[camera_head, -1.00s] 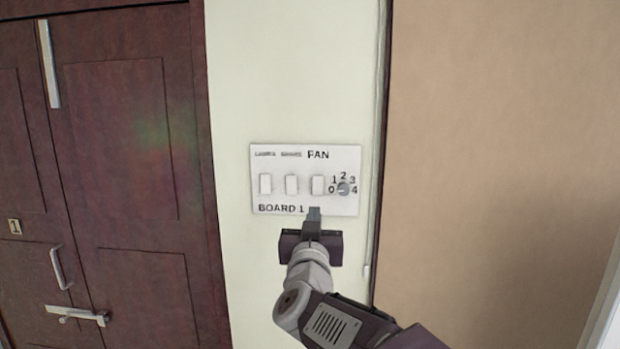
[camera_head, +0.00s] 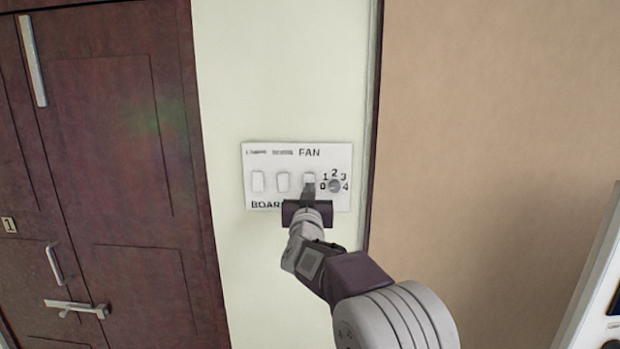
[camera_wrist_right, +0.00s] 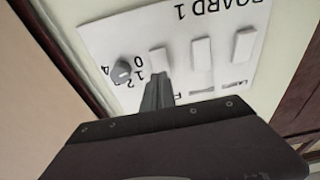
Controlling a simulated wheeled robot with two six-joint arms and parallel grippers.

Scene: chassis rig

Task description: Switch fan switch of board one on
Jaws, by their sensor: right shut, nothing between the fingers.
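The white switch board (camera_head: 298,158), marked BOARD 1, is on the pale wall. It has three white rocker switches in a row and a numbered round knob (camera_head: 334,186) at the right. The fan switch (camera_head: 309,178) is the rightmost rocker, under the word FAN. My right gripper (camera_head: 308,186) is shut and empty, its tips at the lower part of the fan switch. In the right wrist view the fingers (camera_wrist_right: 158,80) overlap the fan switch (camera_wrist_right: 158,59); I cannot tell whether they touch it. My left gripper is not in view.
A dark wooden double door (camera_head: 120,150) with metal handles is at the left. A tan panel (camera_head: 490,130) fills the right. A white-framed object (camera_head: 598,290) stands at the lower right edge. The wall around the board is clear.

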